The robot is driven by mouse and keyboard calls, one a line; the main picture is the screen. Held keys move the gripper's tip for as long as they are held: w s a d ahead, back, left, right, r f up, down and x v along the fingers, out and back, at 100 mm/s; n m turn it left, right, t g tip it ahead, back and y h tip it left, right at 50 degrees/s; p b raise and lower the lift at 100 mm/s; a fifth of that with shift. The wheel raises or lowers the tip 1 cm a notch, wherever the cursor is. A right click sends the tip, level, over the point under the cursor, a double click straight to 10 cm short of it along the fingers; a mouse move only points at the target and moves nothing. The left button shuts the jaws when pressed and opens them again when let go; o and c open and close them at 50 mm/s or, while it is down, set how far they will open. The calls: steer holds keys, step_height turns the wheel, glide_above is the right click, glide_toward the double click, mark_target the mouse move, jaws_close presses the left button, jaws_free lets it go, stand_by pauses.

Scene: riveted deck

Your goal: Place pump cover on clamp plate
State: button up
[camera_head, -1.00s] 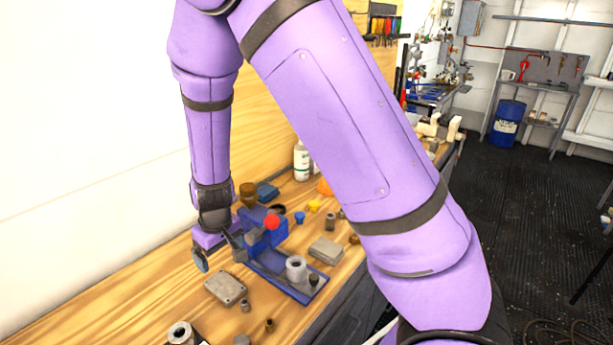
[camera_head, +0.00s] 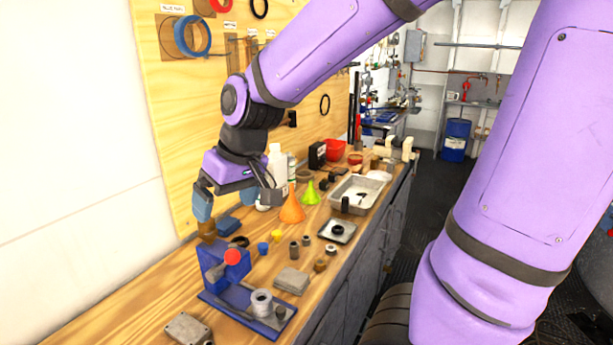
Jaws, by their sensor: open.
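A grey rectangular cover with corner holes (camera_head: 188,328), which looks like the pump cover, lies flat on the wooden bench at the bottom left, partly cut off by the frame edge. A blue clamp fixture (camera_head: 212,264) with a red knob stands behind it to the right. Its flat blue base plate (camera_head: 236,299), likely the clamp plate, carries a pale grey hollow cylinder (camera_head: 261,304) and a small dark one. My gripper (camera_head: 226,200) is open and appears empty. It is raised above the bench, behind the fixture and away from the cover.
A brown jar (camera_head: 207,231) is just below my left finger in the picture. An orange funnel (camera_head: 291,208), a green funnel (camera_head: 310,193), bottles and a metal tray (camera_head: 357,194) stand further along. A grey block (camera_head: 291,281) sits right of the fixture.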

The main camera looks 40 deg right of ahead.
steer(key=s+d+r+m+t+h, duration=0.1)
steer(key=s+d+r, duration=0.2)
steer(key=s, duration=0.3)
steer(key=s+d+r+t+h, duration=0.1)
steer(key=s+d+r, duration=0.2)
steer(key=s, duration=0.3)
steer(key=shift+s+r+m, duration=0.4)
steer(key=shift+r, duration=0.05)
steer(key=shift+o, duration=0.5)
steer(key=shift+s+d, duration=0.1)
steer(key=shift+s, duration=0.25)
steer(key=shift+w, duration=0.1)
